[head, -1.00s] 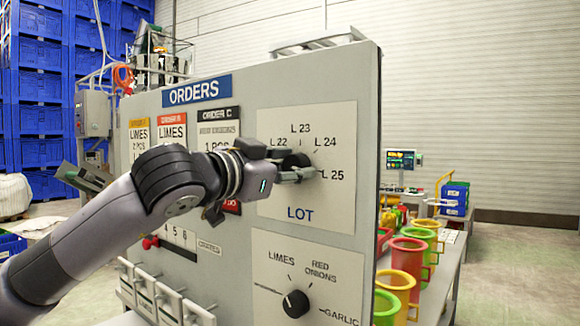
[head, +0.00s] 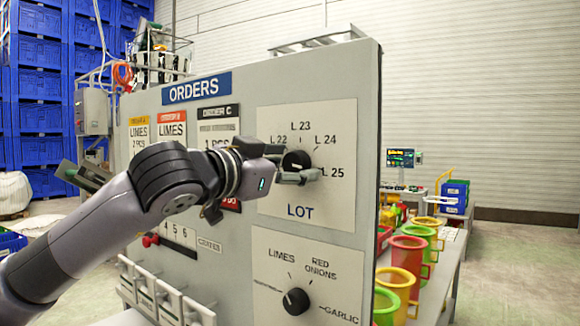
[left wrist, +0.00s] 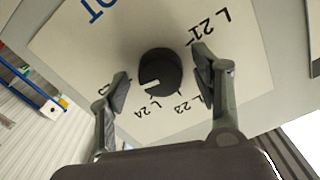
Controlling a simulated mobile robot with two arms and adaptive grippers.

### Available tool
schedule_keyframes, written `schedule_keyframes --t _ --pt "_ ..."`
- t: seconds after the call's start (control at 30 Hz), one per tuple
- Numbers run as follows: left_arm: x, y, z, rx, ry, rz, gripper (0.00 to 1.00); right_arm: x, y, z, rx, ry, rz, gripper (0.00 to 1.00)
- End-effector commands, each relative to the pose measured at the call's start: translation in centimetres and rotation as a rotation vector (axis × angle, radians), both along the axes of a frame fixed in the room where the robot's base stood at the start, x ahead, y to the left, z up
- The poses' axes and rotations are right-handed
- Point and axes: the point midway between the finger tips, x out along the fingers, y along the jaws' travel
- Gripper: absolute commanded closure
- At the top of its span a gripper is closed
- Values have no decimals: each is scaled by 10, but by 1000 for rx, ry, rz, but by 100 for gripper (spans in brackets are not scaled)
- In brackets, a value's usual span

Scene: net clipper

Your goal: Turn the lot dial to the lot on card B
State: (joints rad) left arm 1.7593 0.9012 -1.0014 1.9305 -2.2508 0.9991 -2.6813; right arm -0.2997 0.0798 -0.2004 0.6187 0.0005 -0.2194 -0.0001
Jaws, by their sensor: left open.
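The lot dial (head: 297,160) is a black round knob on a pale LOT plate (head: 335,205), ringed by L 22 to L 25 labels in the head view. My left gripper (head: 300,177) is open in front of it. In the left wrist view, the open fingers stand on either side of the dial (left wrist: 160,70), with gaps. The dial's white mark faces the L 24 side there; L 21 also shows. Card B (head: 172,128) has an orange header and reads LIMES; my arm hides its lower part, and I cannot read its lot.
A second dial (head: 296,301), marked LIMES, RED ONIONS and GARLIC, sits below on the same grey panel (head: 245,268). Card A (head: 139,130) and card C (head: 218,118) flank card B. Coloured bins (head: 400,285) stand right of the panel.

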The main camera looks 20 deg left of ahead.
Motion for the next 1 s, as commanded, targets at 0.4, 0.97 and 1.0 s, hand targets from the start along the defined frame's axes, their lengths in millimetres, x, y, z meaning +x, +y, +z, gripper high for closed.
schedule_keyframes --t 0.4,0.97,1.0 --pt "-74 28 1 1 -3 3 41 0 0 0 0 0 0 41" --pt "-110 40 -1 1 1 0 41 0 0 0 0 0 0 41" --pt "-110 40 0 1 1 0 41 0 0 0 0 0 0 41"
